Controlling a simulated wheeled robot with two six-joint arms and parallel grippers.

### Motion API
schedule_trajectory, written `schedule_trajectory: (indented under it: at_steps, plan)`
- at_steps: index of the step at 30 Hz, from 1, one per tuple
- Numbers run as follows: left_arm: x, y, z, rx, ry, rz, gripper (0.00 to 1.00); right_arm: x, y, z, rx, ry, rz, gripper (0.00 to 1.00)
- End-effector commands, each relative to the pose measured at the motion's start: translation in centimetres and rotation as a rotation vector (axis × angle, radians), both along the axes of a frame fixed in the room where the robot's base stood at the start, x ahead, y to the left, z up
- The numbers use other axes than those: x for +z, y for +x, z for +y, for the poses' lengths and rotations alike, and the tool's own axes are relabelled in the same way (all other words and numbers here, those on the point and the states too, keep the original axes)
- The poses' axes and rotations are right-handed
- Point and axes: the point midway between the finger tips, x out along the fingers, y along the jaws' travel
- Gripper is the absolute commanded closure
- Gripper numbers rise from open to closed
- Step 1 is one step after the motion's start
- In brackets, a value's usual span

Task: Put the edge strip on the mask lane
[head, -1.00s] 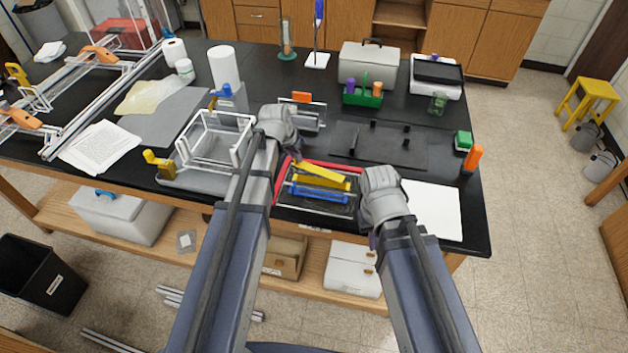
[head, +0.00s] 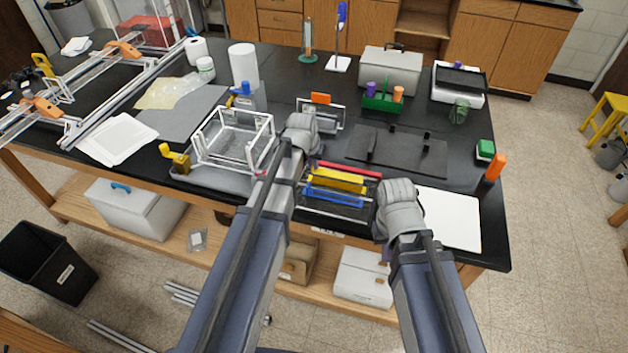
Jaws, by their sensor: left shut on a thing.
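My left gripper (head: 309,157) is at the upper left of a small rack with coloured strips, and its fingertips are mostly hidden by its own hand. It is shut on a strip, apparently the yellow edge strip (head: 337,177), whose left end lies just below the hand. The yellow strip lies over or in the rack, roughly parallel to a blue bar (head: 334,197) in front and a red bar (head: 349,171) behind. Contact with the rack is unclear. Which of these is the mask lane cannot be told. My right gripper (head: 391,205) is just right of the rack, its fingers hidden.
A white wire frame (head: 233,140) stands left of my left gripper. A dark plate with upright pegs (head: 397,152) lies behind the rack. A white sheet (head: 449,218) lies to the right. An orange-topped post (head: 495,167) stands near the table's right edge.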

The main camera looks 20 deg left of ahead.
Motion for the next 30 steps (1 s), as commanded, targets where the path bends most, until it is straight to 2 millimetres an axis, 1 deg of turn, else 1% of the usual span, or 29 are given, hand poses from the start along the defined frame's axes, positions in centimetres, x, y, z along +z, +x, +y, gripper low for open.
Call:
schedule_trajectory:
  at_steps: [1,5,8,15,17,25,29,30]
  plan:
    - [-0.5,0.0,0.0,0.000,0.000,0.000,1.00,-0.5,0.0,0.0,0.000,0.000,0.000,1.00]
    - [-0.4,0.0,0.0,0.000,0.000,0.000,1.00,-0.4,0.0,0.0,0.000,0.000,0.000,1.00]
    - [-0.9,0.0,0.0,0.000,0.000,0.000,1.00,-0.9,0.0,0.0,0.000,0.000,0.000,1.00]
    - [-3.8,0.0,0.0,0.000,0.000,0.000,1.00,-3.8,0.0,0.0,0.000,0.000,0.000,1.00]
    - [-4.2,0.0,0.0,0.000,0.000,0.000,1.00,-4.2,0.0,0.0,0.000,0.000,0.000,1.00]
    - [-4.0,0.0,0.0,0.000,0.000,0.000,1.00,-4.0,0.0,0.0,0.000,0.000,0.000,1.00]
    - [-4.4,0.0,0.0,0.000,0.000,0.000,1.00,-4.4,0.0,0.0,0.000,0.000,0.000,1.00]
    - [-4.4,0.0,0.0,0.000,0.000,0.000,0.93,-4.4,0.0,0.0,0.000,0.000,0.000,1.00]
